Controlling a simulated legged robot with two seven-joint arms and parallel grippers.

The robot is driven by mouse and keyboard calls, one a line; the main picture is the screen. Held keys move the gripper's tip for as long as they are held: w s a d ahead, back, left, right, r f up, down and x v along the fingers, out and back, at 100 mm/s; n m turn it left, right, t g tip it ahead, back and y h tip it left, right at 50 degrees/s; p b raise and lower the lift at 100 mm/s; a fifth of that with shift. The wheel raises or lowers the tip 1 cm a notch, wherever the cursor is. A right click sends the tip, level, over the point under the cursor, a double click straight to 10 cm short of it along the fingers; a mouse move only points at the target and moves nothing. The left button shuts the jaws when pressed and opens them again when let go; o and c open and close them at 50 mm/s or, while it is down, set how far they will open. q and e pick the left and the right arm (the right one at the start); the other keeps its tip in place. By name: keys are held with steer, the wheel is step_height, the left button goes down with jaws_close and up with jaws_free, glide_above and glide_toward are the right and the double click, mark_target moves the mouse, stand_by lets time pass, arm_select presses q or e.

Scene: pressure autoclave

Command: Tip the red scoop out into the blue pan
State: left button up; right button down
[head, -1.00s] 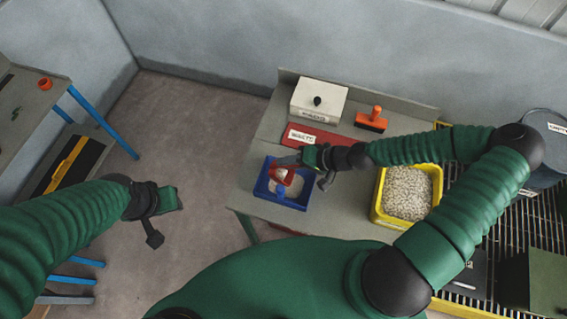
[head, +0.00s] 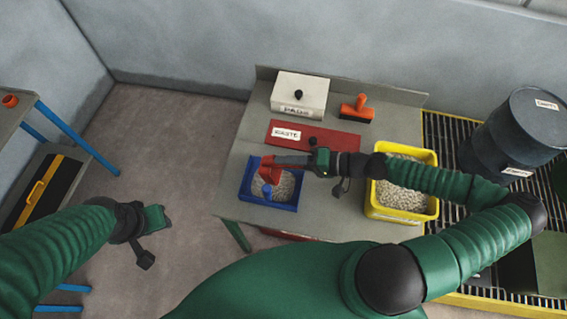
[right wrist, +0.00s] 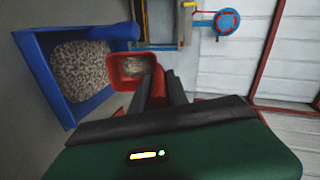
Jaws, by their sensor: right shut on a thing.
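The red scoop (head: 268,170) is over the blue pan (head: 296,208), towards its back left. Its bowl looks turned on its side, its red outside showing in the head view. In the right wrist view, the scoop (right wrist: 117,70) has some pale pellets inside. The pan (right wrist: 45,75) there holds a bed of pellets. My right gripper (head: 312,160) is shut on the scoop's handle, to the right of the pan; its dark fingers (right wrist: 160,92) show around the handle. My left gripper (head: 155,222) hangs empty over the floor at left; its jaws are unclear.
A yellow bin of pellets (head: 405,214) stands right of the pan, under my right forearm. Behind are a red waste plate (head: 340,142), a white box with a black knob (head: 300,95) and an orange-handled brush (head: 356,110). A blue drum (head: 515,130) stands at right.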

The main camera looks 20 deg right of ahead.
steer(key=shift+s+d+f+t+y+b, duration=0.45)
steer(key=shift+d+t+y+b, duration=0.3)
steer(key=shift+b, duration=1.25)
steer(key=shift+a+r, duration=0.1)
steer(key=shift+r, duration=0.1)
